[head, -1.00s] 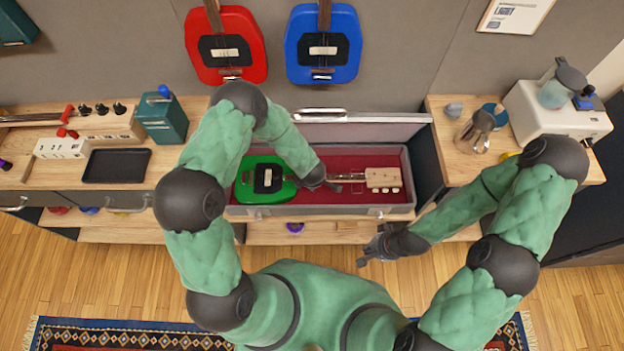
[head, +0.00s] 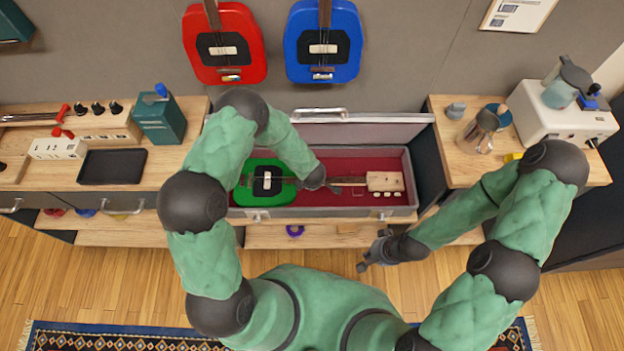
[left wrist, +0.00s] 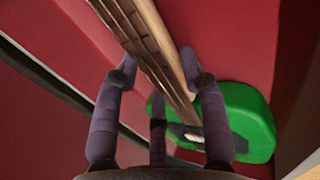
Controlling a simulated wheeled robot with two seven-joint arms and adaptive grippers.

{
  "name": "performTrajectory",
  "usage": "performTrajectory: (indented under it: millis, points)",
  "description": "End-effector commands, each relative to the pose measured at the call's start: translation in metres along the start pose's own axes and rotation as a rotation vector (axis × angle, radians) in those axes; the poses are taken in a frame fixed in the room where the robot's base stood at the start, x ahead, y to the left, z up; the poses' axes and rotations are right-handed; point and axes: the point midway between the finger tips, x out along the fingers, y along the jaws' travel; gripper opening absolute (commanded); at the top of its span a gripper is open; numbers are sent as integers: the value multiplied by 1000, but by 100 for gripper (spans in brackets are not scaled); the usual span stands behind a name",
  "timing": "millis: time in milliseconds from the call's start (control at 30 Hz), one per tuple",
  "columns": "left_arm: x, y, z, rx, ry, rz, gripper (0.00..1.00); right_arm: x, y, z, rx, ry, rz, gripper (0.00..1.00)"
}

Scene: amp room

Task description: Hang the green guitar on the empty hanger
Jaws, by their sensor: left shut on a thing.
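The green guitar (head: 258,183) lies in the open case (head: 300,212) with red lining, its body at the left and its pale headstock (head: 385,181) at the right. My left gripper (head: 330,184) is over the guitar's neck. In the left wrist view its fingers (left wrist: 160,75) are on both sides of the neck (left wrist: 165,55), shut on it, with the green body (left wrist: 245,120) beyond. My right gripper (head: 368,258) is in front of the case, apart from the guitar; its finger opening is too small to tell. No empty hanger is in view.
A red guitar (head: 225,65) and a blue guitar (head: 318,70) hang on the grey wall behind the case. The case lid (head: 375,130) stands open at the back. Workbenches with a teal box (head: 160,120) and a white appliance (head: 550,115) flank the case.

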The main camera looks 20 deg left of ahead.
Motion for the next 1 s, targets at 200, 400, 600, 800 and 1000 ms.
performTrajectory:
  millis: [200, 400, 600, 800, 1000]
  points:
    - [2, -11, -1, -2, 1, -19, 0, 0, 0, 0, 0, 0, 0, 0]
    - [2, -12, -1, -2, 2, -22, 0, 0, 0, 0, 0, 0, 0, 0]
    - [1, -9, -1, -4, 2, -17, 0, -1, 0, 0, 0, 0, 0, 0]
    - [-6, -6, -1, -3, 2, -16, 0, -7, -2, 0, 0, 0, 0, 0]
    - [-15, 2, -1, -4, 1, -8, 0, -14, -5, 1, 0, 0, 0, 0]
